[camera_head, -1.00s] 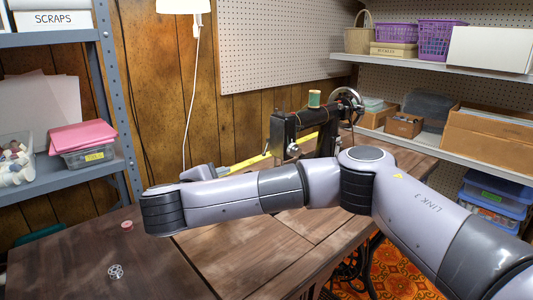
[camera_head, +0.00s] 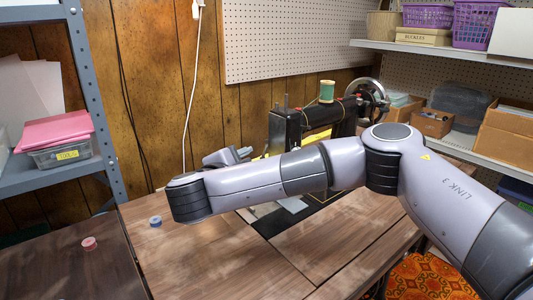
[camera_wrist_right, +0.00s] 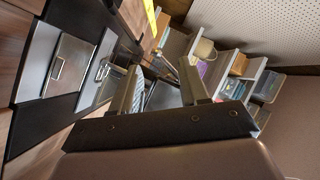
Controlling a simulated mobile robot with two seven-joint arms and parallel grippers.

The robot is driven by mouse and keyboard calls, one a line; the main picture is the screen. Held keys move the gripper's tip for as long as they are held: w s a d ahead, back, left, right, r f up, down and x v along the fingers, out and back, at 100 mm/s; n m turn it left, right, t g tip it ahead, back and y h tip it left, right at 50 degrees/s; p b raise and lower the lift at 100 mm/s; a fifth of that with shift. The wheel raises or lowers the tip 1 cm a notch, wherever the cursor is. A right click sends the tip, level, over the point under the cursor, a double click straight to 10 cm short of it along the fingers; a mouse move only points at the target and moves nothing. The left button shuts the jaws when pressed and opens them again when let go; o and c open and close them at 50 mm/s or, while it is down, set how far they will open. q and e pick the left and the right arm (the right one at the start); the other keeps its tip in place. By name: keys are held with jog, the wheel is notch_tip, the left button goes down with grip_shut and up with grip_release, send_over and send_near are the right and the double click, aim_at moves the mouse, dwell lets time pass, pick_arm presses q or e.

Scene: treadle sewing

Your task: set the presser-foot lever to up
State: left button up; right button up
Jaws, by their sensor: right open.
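The black sewing machine (camera_head: 312,122) stands on the wooden table, with a green thread spool (camera_head: 327,92) on top and a handwheel (camera_head: 374,98) at its right end. My right arm crosses in front of it and hides its lower part. My right gripper (camera_head: 232,155) is partly hidden behind my wrist, left of the machine's head end. In the right wrist view the two fingers of my right gripper (camera_wrist_right: 160,78) are apart, with dark machine parts beyond them. The metal plates of the machine bed (camera_wrist_right: 68,66) lie to their left. I cannot make out the presser-foot lever. My left gripper is not in view.
A pink spool (camera_head: 89,243) and a blue spool (camera_head: 155,221) lie on the table (camera_head: 195,265) at the left front. A shelf with a pink-topped bin (camera_head: 58,140) stands at the left. A loaded shelf (camera_head: 430,50) is at the back right. The front of the table is mostly clear.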

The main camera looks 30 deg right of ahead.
aim_at(262, 156)
jog(key=shift+b+x, duration=0.85)
jog(key=shift+x, duration=2.8)
grip_shut()
